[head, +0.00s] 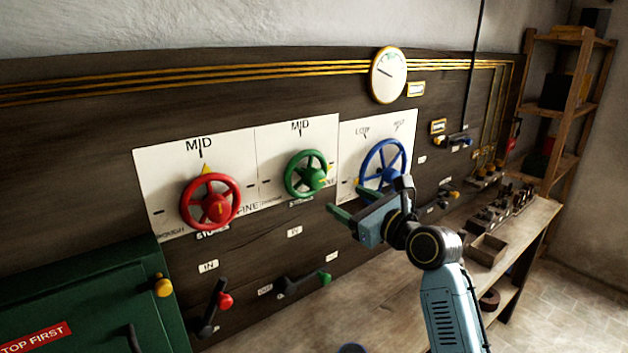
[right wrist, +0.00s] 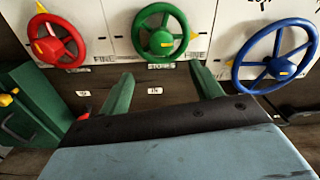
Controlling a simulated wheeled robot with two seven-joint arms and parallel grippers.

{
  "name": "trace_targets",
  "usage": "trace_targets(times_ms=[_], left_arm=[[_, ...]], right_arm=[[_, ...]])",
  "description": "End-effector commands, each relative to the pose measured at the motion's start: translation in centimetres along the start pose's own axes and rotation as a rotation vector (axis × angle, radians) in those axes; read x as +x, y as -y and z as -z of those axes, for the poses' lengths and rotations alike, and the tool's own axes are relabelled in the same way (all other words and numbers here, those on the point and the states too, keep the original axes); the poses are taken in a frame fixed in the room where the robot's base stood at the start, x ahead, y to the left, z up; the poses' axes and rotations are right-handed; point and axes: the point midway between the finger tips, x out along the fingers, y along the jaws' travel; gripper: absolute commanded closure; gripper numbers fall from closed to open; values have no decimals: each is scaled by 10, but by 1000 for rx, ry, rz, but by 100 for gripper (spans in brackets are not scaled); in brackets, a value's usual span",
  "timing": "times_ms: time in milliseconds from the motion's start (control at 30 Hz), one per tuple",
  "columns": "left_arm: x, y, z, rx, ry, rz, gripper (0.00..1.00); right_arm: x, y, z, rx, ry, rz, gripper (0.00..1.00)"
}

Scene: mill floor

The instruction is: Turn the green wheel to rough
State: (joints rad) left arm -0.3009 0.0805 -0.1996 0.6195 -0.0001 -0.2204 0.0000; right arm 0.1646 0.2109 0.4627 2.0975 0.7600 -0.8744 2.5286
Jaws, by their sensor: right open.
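The green wheel (head: 305,173) is on a white plate (head: 265,150) marked MID at the top, between the red and blue wheels. Its yellow pointer sticks out to the right, away from the MID mark. I cannot read a rough mark on this plate. The wheel also shows in the right wrist view (right wrist: 145,40). My right gripper (head: 352,203) is open and empty, in front of the panel, right of and below the green wheel. In the right wrist view its two green fingers (right wrist: 163,88) are apart below the wheel, not touching it. My left gripper is not in view.
The red wheel (head: 232,190) is to the left, pointer up at MID. The blue wheel (head: 372,160) is partly behind my right gripper. Levers with red (head: 224,301) and green (head: 325,279) knobs stick out below. A green cabinet (head: 110,290) stands lower left; a bench (head: 400,268) runs right.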

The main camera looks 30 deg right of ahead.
Motion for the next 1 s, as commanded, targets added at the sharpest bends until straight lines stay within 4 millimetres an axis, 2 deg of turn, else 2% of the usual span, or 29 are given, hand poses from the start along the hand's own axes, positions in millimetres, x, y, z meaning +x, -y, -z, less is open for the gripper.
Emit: trace_targets(times_ms=[167,500,700,1000], left_arm=[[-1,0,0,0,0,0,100],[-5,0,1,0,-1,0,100],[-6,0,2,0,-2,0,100],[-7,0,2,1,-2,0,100]], right_arm=[[13,4,-6,39,16,4,35],[79,4,-6,35,13,4,35],[111,4,-6,33,12,5,35],[132,4,-6,34,12,5,35]])
